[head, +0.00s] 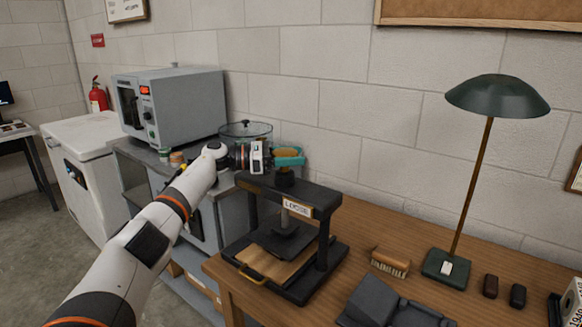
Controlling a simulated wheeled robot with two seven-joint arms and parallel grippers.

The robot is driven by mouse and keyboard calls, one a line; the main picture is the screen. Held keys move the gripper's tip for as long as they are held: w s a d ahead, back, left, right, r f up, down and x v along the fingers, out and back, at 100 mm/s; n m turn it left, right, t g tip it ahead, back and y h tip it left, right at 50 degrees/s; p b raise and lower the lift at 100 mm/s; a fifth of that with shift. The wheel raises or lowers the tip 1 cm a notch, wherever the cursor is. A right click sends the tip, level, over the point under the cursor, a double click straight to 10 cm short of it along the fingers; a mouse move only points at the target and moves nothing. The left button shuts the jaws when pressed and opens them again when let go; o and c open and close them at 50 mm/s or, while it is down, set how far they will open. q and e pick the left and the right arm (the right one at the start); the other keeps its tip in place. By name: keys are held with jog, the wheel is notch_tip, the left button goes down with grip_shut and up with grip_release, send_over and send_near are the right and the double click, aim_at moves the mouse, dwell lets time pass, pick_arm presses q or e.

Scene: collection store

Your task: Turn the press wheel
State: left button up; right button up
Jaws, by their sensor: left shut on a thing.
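The press (327,250) is a black frame on the wooden table, with a "LOOSE" label (298,208) on its crossbar. Its dark pressing plate (282,243) hangs over a wooden board with a brass-coloured handle (252,274). The brownish press wheel (288,154) sits on top of the screw hub, above the crossbar. My left gripper (290,157) reaches in from the left at wheel height. Its teal fingers are shut on the wheel and partly hide it. My right gripper is not in view.
A green desk lamp (497,97) stands to the right of the press. A brush (390,262), a dark grey block (372,301) and small dark items lie near it. A grey oven (170,105) and a glass-lidded pot (245,130) are at the left.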

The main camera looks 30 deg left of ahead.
aim_at(292, 151)
pick_arm(q)
jog(key=shift+d, duration=0.1)
dwell(0.4)
jog(key=o, duration=1)
jog(key=shift+c, duration=0.2)
jog(key=shift+r, duration=0.1)
notch_tip(292, 151, up, 10)
jog(key=shift+f, duration=0.1)
